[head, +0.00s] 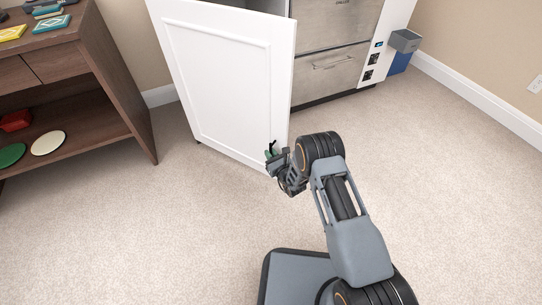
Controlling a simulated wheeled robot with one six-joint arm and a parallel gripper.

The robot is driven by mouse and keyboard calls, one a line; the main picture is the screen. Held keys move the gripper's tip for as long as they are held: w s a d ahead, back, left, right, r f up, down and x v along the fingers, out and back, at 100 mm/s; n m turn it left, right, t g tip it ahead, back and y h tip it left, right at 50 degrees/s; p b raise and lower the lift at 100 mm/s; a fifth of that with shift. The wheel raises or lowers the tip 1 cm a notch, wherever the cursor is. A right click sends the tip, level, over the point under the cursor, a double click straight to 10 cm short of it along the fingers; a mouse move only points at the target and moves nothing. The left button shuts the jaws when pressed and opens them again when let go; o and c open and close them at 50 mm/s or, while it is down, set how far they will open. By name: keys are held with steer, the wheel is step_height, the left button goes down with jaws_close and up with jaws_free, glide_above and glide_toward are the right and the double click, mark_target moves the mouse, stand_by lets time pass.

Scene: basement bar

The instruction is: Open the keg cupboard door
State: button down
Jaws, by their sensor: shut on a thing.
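The white keg cupboard door (220,75) stands partly open in the head view, swung out toward me. A strip of the cupboard's inside (262,5) shows above its top edge. A small dark handle (272,147) is near the door's lower right edge. My gripper (274,157) is at this handle and shut on it. The fingers are small in the picture and partly overlap the handle, so the exact grip is hard to see.
A steel drawer unit (330,68) is right of the door, with a blue-grey bin (402,50) beyond it. A brown wooden shelf (95,75) with games and discs stands at the left. The carpet (150,220) in front is clear.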

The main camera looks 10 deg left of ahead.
steer(key=shift+w+r, duration=0.1)
steer(key=c, duration=1.2)
jaws_free()
steer(key=shift+d, duration=0.1)
steer(key=p+v, duration=0.4)
steer(key=v, duration=1)
